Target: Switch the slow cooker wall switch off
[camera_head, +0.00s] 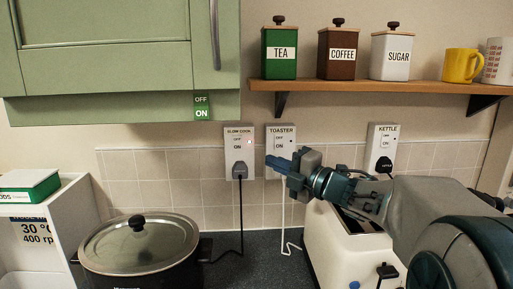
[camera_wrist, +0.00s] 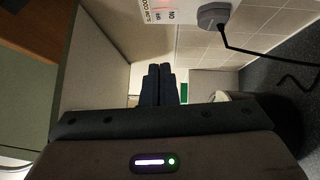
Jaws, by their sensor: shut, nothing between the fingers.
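The slow cooker wall switch (camera_head: 239,145) is a white plate labelled "SLOW COOK" on the wall, with OFF and ON marks and a small red light lit. A dark plug sits in its lower part. In the wrist view the plate (camera_wrist: 172,12) shows turned on its side at the top, partly cut off, with its grey plug (camera_wrist: 213,15). My gripper (camera_head: 270,163) is shut and empty. In the head view its tips overlap the toaster switch plate, just right of the slow cooker switch. In the wrist view the closed fingers (camera_wrist: 158,70) point below the plate.
The toaster switch (camera_head: 281,137) and kettle switch (camera_head: 385,140) are to the right. The slow cooker (camera_head: 140,250) stands on the counter at left, the cream toaster (camera_head: 335,250) under my arm. A green cupboard (camera_head: 120,60) and a wooden shelf (camera_head: 390,87) hang above.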

